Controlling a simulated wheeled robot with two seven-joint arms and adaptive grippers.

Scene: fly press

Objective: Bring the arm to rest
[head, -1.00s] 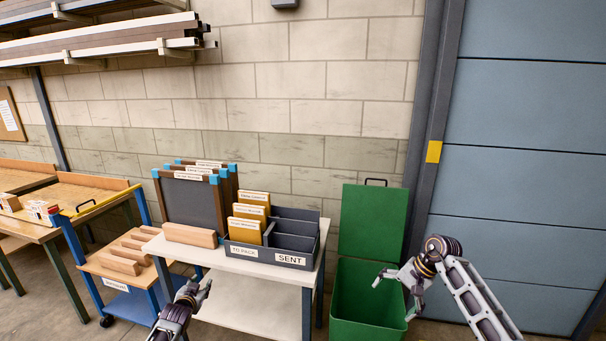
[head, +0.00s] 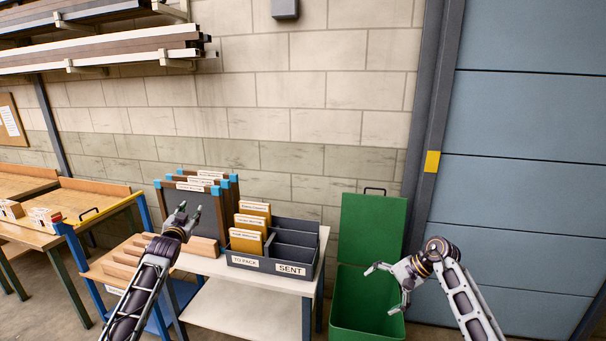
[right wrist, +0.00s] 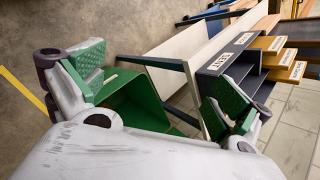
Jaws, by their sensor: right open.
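My left gripper (head: 190,208) is raised in front of the dark framed boards (head: 187,202) at the left end of the white table. Its fingers are spread and nothing shows between them. My right gripper (head: 381,291) hangs in front of the open green bin (head: 350,312), fingers wide apart and empty. In the right wrist view the green pads of the right gripper (right wrist: 160,90) stand apart, with the green bin (right wrist: 130,100) seen between and beyond them. My two arms are well apart from each other.
A grey divided tray (head: 298,255) labelled TO PACK and SENT stands on the white table (head: 225,268); yellow cards (head: 250,230) fill its left part. A cart with wooden blocks (head: 125,258) stands left.

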